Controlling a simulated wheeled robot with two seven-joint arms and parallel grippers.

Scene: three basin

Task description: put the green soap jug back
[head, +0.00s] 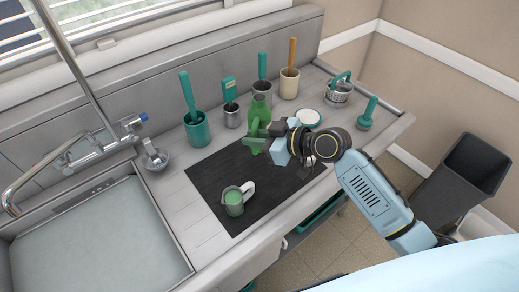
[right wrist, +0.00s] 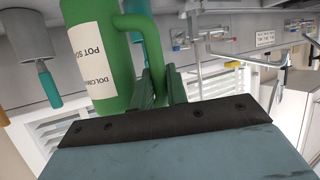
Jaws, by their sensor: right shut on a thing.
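The green soap jug (head: 260,112) is near the back right edge of the black mat (head: 215,178) on the counter. It looks roughly upright, partly hidden by my right gripper (head: 262,138). In the right wrist view the jug (right wrist: 97,65) appears upside down with a white label. My right gripper (right wrist: 160,86) is shut around its green handle there. I cannot tell whether the jug's base touches the mat. My left gripper is not in view.
Behind the mat stand a teal holder (head: 197,130), a metal cup (head: 232,117) and a cream holder (head: 289,83) with tools. A round white dish (head: 307,117) is right of the jug. A green cup (head: 233,203) stands on the mat. The sink (head: 95,240) is left.

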